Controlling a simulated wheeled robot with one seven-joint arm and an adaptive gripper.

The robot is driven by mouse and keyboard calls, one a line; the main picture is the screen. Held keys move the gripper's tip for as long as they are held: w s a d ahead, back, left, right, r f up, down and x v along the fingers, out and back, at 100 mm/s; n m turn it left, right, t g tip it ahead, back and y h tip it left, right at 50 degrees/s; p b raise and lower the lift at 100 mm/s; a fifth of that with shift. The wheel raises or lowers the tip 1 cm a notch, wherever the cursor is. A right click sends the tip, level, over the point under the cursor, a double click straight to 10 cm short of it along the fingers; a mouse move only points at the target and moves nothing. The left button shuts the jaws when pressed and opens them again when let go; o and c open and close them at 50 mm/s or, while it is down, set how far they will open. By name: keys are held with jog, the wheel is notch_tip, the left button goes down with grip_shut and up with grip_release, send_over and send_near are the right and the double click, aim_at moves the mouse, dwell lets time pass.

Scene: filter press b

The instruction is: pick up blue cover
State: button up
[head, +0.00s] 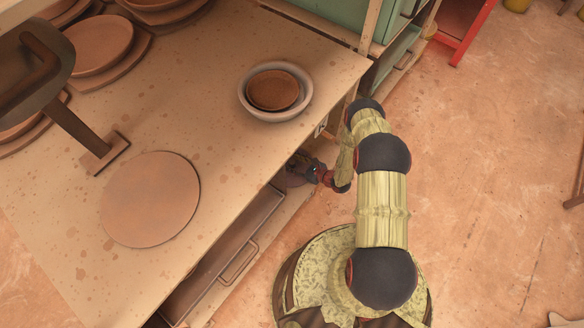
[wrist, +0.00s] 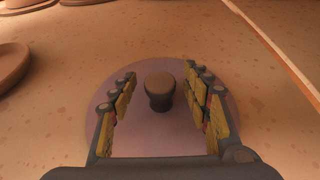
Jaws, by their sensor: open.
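The cover (wrist: 208,135) is a round, mauve-blue lid with a dark knob (wrist: 159,90) at its middle. It lies flat on a speckled tan surface in the wrist view. My gripper (wrist: 160,80) is open, with one finger on each side of the knob and a gap on both sides. I cannot tell how high the fingers are above the lid. In the head view my gripper (head: 303,168) is low beside the table's edge, partly hidden by the tabletop.
The worktable (head: 205,75) carries a pale bowl (head: 247,100) near its edge, a round clay disc (head: 150,200) and several stacked discs. An open drawer (head: 225,255) is below its edge. In the wrist view a brown rounded object (wrist: 10,62) is at left. Open floor (head: 490,170) lies right.

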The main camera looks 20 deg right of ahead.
jog(key=shift+c, duration=1.2)
grip_shut()
jog(key=shift+w, duration=0.1)
